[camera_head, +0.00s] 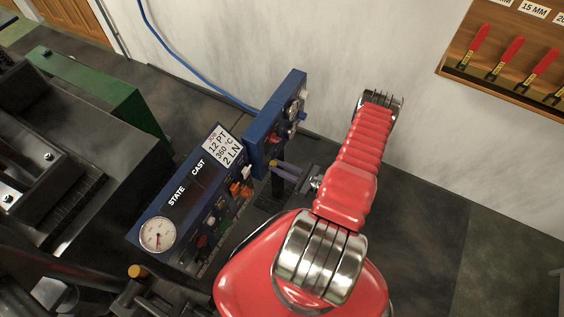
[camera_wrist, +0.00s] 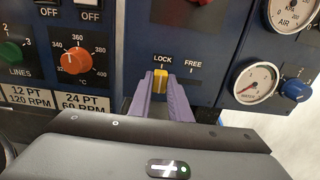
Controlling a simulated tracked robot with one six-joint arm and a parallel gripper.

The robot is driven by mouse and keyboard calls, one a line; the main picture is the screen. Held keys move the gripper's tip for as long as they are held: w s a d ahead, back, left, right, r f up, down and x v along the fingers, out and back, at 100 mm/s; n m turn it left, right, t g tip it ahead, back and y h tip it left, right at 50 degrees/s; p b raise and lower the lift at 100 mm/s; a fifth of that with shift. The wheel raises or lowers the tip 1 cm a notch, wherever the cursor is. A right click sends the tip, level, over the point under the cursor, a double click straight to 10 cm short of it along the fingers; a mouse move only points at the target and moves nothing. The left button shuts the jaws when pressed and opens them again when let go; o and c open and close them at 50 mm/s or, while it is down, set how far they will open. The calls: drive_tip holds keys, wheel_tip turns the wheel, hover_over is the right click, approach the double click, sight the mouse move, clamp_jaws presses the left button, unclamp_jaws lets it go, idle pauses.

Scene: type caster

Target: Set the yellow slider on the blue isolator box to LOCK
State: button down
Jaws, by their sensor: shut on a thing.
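The yellow slider (camera_wrist: 160,79) shows in the wrist view on a dark blue panel, directly below the LOCK label (camera_wrist: 163,58). The FREE label (camera_wrist: 193,66) is to its right. My gripper (camera_wrist: 161,90) has its two purple fingers on either side of the slider and is shut on it. In the head view, my gripper (camera_head: 286,170) reaches towards the blue boxes from the right. The upright blue box (camera_head: 268,136) stands just beyond the fingers there.
An orange temperature knob (camera_wrist: 76,61) and a green LINES knob (camera_wrist: 12,51) are left of the slider. A pressure gauge (camera_wrist: 256,82) and a blue knob (camera_wrist: 295,89) are to the right. A control panel with STATE and CAST displays (camera_head: 187,187) stands close to my gripper.

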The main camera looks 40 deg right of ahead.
drive_tip(key=shift+s+a, duration=0.15)
drive_tip(key=shift+a, duration=0.2)
drive_tip(key=c, duration=1.6)
unclamp_jaws()
drive_tip(key=shift+c, duration=0.2)
drive_tip(key=shift+d, duration=0.15)
drive_tip(key=shift+s+d, duration=0.3)
drive_tip(key=shift+s, duration=0.3)
drive_tip(key=v, duration=1.2)
drive_tip(key=shift+s, duration=0.15)
drive_tip(key=shift+f, duration=0.1)
